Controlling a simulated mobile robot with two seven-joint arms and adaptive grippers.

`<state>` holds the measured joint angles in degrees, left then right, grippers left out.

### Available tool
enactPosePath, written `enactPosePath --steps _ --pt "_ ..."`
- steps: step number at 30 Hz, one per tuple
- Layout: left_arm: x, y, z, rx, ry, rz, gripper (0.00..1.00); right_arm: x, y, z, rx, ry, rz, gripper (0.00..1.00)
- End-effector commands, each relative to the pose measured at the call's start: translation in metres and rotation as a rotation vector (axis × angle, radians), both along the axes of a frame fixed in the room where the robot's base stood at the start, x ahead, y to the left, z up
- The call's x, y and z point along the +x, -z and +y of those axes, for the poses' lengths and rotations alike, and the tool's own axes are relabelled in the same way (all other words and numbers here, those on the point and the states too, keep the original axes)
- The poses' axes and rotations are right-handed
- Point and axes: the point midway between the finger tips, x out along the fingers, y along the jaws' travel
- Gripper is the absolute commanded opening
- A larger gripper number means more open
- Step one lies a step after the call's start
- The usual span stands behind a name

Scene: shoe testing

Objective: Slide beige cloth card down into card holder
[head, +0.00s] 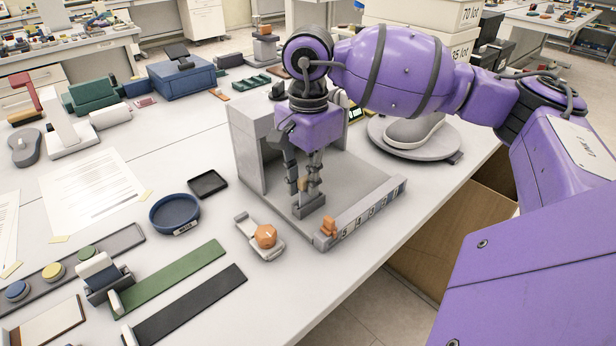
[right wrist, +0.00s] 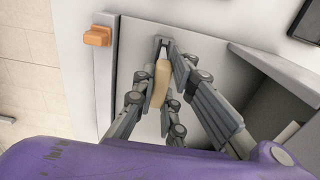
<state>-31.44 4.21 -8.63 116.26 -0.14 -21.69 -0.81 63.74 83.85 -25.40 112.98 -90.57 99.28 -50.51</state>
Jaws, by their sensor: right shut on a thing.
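The beige cloth card (right wrist: 161,82) is between the fingers of my right gripper (right wrist: 157,92) in the right wrist view. A small part of the card (head: 304,186) shows between the fingers in the head view. My right gripper (head: 304,188) is shut on it and points down. The card holder (head: 309,207) is a small grey block on the grey test stand, directly under the fingertips. Part of the holder (right wrist: 161,46) shows by the card's far end. Fingers hide the card's lower edge, so I cannot tell how deep it sits. My left gripper is not in view.
The grey test stand (head: 380,188) has an upright wall behind my gripper and a numbered scale with an orange slider (head: 328,226) along its front. A round platform with a shoe sole (head: 414,132) is at right. A blue dish (head: 175,212) and green strip (head: 172,275) lie left.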

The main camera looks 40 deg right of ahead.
Motion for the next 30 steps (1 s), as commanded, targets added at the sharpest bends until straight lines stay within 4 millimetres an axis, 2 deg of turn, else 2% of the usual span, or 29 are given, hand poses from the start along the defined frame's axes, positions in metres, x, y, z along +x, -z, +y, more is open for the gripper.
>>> enactPosePath --steps 6,7,12,23,26,30 --pt "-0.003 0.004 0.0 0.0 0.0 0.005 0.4 0.0 0.006 0.0 0.0 0.0 0.0 0.0" --pt "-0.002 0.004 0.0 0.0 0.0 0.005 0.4 0.0 0.006 0.0 0.0 0.0 0.0 0.14" --pt "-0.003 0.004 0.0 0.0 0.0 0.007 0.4 0.0 0.005 0.0 0.0 0.0 -0.001 0.33" --pt "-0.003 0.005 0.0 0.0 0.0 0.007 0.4 0.0 0.0 0.0 -0.001 0.0 -0.002 0.33" --pt "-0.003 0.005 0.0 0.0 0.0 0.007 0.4 0.001 -0.014 0.0 -0.001 0.001 -0.005 0.33" --pt "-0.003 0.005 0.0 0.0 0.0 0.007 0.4 0.001 -0.043 0.0 0.0 0.001 -0.006 0.33"
